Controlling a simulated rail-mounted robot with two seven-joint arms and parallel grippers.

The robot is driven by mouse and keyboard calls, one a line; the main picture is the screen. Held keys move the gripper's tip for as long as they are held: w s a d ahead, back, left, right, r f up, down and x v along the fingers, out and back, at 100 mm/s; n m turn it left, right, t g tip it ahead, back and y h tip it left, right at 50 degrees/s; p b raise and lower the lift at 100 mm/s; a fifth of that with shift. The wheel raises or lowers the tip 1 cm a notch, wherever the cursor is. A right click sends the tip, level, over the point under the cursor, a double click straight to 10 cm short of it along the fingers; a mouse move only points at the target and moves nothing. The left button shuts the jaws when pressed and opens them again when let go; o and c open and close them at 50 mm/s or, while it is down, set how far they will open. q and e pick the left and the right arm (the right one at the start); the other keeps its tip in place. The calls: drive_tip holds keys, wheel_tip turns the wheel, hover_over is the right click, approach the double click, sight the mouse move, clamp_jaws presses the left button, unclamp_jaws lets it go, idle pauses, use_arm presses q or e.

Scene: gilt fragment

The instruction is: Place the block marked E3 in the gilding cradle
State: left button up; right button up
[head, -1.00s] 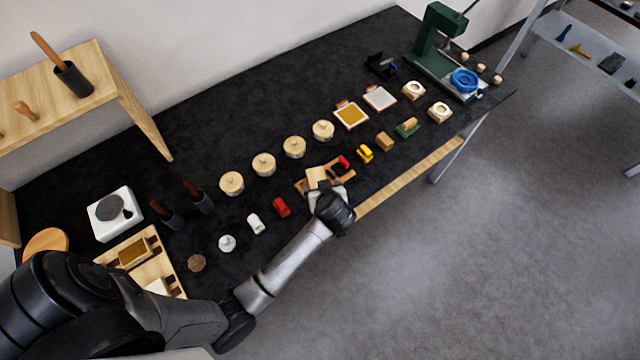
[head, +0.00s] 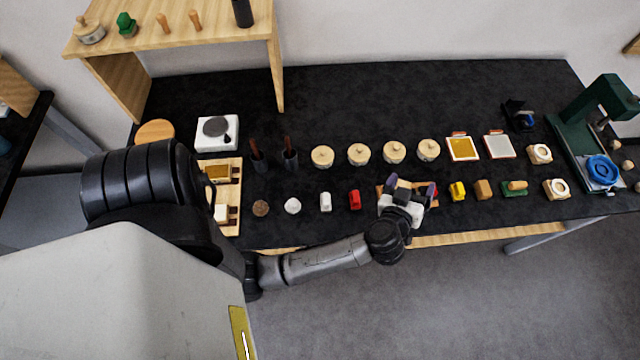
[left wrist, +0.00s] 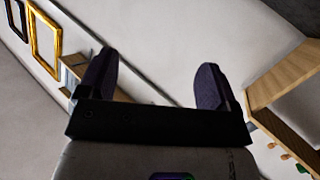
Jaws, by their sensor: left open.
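My left gripper (head: 411,187) is over the front of the black table. Its two dark fingers are spread apart. In the left wrist view, the fingers (left wrist: 153,85) are also wide apart with nothing between them. A brown wooden holder (head: 381,190) shows behind and beside the gripper, mostly hidden by it; it may be the gilding cradle. Small blocks stand in the front row: white (head: 325,201), red (head: 354,199), yellow (head: 457,191) and tan (head: 483,189). No E3 mark can be read on any of them. My right gripper is not in view.
Several round lidded pots (head: 359,154) stand behind the front row. A wooden tray (head: 232,214) lies at left. A green press (head: 592,112) stands at right. A wooden shelf (head: 180,30) rises at back left. The back middle of the table is clear.

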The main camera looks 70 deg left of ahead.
use_arm(q)
drive_tip(key=s+d+r+m+t+h, duration=0.5)
drive_tip(key=d+r+m+t+h, duration=0.5)
drive_tip(key=m+h, duration=0.45)
drive_tip(key=s+d+f+m+g+h, duration=0.4)
drive_tip(key=s+f+g, duration=0.2)
drive_tip(key=f+g, duration=0.4)
drive_tip(key=s+a+f+n+g+y, duration=0.2)
drive_tip(key=s+a+f+g+y, duration=0.2)
drive_tip(key=s, duration=0.3)
drive_tip(key=s+a+f+n+g+y, duration=0.2)
drive_tip(key=s+a+f+g+y, duration=0.2)
drive_tip(key=s+a, duration=0.1)
drive_tip(key=shift+s+a+f, duration=0.2)
drive_tip(key=shift+s, duration=0.65)
drive_tip(key=shift+n, duration=0.25)
